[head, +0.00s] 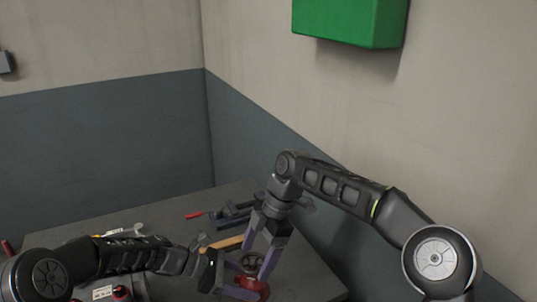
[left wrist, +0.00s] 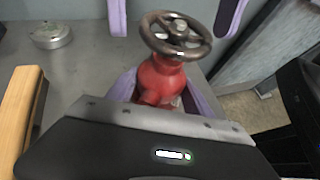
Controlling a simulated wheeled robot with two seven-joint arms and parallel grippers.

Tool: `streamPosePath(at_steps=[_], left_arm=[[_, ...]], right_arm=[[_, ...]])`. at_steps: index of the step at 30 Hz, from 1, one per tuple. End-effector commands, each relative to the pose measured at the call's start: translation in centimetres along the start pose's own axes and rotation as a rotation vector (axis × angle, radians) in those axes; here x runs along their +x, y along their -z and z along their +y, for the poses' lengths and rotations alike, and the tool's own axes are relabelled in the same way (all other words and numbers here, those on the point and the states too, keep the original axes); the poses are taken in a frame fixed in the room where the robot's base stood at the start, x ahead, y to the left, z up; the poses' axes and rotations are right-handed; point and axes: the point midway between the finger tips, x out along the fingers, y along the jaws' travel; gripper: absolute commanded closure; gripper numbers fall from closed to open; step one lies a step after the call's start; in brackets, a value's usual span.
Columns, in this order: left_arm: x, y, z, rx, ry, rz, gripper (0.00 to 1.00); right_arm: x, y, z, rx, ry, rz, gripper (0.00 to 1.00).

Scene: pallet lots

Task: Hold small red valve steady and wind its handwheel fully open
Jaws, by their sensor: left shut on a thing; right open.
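The small red valve (head: 256,284) stands upright near the front of the grey table. It shows close up in the left wrist view (left wrist: 162,80), with its dark spoked handwheel (left wrist: 176,36) on top. My left gripper (left wrist: 163,88) is shut on the valve's red body, a purple finger on each side below the wheel. My right gripper (head: 257,264) comes down from above, open. Its two purple fingers straddle the handwheel, with gaps visible in the left wrist view. The valve's base is partly hidden by my left gripper.
On the table (head: 180,222) behind the valve are a blue vise-like tool (head: 236,214) and a wooden handle (head: 226,243). A round metal piece (left wrist: 51,35) lies to the left in the wrist view. A green box (head: 350,20) hangs on the wall.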

Motion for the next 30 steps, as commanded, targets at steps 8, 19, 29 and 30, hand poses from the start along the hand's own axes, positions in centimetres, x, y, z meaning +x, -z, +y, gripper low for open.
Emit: streamPosePath(at_steps=[8, 19, 29, 30], left_arm=[[0.0, -0.1, 0.1, 0.001, -0.002, -0.002, 0.63], [0.0, -0.1, 0.0, 0.001, -0.001, -0.001, 0.63], [0.0, -0.1, 0.0, 0.001, -0.001, -0.001, 0.63], [0.0, -0.1, 0.0, 0.001, -0.001, -0.001, 0.63]], right_arm=[[-0.4, 0.0, -0.3, 0.215, -0.101, 0.0, 0.16], [-0.2, 0.3, -0.7, 0.651, -0.283, 0.003, 0.16], [-7.1, 0.9, -2.4, 0.674, -0.295, 0.005, 0.16], [-7.9, 0.9, -2.6, 0.674, -0.295, 0.004, 0.16]])
